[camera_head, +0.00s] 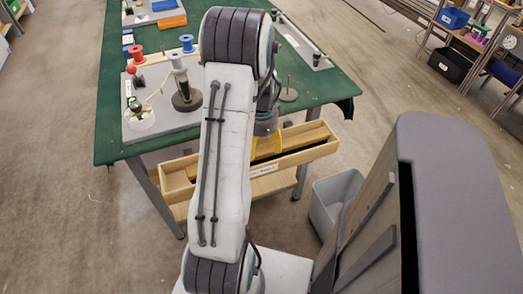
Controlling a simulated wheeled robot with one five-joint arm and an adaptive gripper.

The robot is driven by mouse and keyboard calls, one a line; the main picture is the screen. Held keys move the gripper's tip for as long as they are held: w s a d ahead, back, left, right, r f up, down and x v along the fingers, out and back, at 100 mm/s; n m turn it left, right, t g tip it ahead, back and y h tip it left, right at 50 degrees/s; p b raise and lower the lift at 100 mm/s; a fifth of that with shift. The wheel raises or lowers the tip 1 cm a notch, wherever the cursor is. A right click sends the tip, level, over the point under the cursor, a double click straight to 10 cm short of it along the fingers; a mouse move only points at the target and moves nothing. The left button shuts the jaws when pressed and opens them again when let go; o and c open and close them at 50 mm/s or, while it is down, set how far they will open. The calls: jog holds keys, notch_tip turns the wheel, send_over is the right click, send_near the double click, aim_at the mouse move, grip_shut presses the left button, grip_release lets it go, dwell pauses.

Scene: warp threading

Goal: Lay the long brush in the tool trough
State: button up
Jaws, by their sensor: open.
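The tool trough appears to be the pale wooden tray (312,153) with a small label, mounted along the near edge of the green table. My arm crosses in front of it and hides its middle. My gripper (266,147) shows only partly, to the right of my arm, with yellow fingers pointing down at the trough. The fingers look apart, but their tips are hard to see. A brown strip shows inside the trough to the right of the gripper; I cannot tell whether it is a brush or the trough's floor. I cannot make out the long brush for certain.
The green table (112,103) holds a grey board (180,122) with spools and posts at the left, and another board (300,42) at the back right. A grey bin (325,208) stands on the floor right of the trough. Shelving with boxes is at the far right.

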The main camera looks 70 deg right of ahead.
aim_at(260, 153)
notch_tip(260, 153, up, 9)
jog(key=p, duration=0.1)
dwell(0.3)
jog(key=w+a+r+n+t+h, duration=0.1)
jog(key=w+a+r+n, duration=0.3)
jog(key=w+a+n, duration=0.45)
jog(key=w+a+r+n, duration=0.4)
jog(key=w+a+n, duration=0.2)
jog(key=w+a, duration=0.4)
jog(key=s+a+n+t, duration=0.1)
jog(key=s+a+n, duration=0.1)
jog(key=a+n, duration=0.5)
jog(key=s+a+r+n+t+y, duration=0.1)
jog(key=s+a+n, duration=0.1)
jog(key=a+n, duration=0.5)
jog(key=a, duration=0.6)
jog(key=shift+s+a+r, duration=0.15)
jog(key=shift+a, duration=0.1)
